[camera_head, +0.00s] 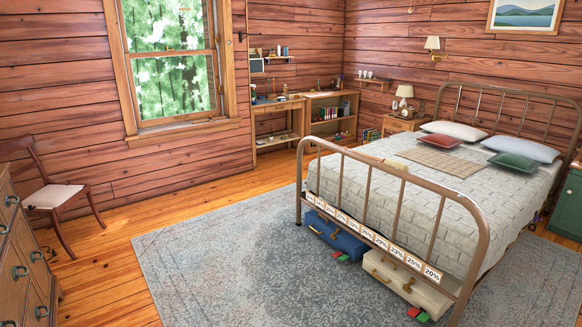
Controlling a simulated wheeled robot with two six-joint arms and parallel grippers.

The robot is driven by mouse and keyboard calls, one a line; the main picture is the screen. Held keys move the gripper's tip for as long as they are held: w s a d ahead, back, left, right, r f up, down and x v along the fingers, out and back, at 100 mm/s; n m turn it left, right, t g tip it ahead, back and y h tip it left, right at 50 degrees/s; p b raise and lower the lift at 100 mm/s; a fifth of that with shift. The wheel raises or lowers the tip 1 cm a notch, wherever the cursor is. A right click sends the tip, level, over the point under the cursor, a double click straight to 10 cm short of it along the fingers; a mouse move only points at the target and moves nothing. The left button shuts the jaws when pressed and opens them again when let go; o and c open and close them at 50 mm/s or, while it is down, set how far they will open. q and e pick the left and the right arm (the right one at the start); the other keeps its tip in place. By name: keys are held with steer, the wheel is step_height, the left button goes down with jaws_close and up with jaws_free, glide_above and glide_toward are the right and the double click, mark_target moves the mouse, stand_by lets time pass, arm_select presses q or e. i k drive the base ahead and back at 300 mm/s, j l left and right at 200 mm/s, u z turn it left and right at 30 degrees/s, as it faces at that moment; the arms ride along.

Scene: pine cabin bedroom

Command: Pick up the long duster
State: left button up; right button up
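I cannot make out a long duster anywhere in the head view. Neither of my grippers shows in the picture. Small red and green items lie on the rug at the foot of the bed, one group by the blue case (336,236) and one group (419,315) by the cream case (408,285). They are too small to identify. Much of the space under the bed is hidden.
A metal-framed bed (390,202) fills the right side. A patterned rug (225,262) and bare floor give free room at centre left. A chair (57,195) and a drawer chest (25,250) stand left. A desk (277,104) and shelf unit (330,94) stand at the back wall.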

mark_target(393, 162)
steer(key=i, duration=2.3)
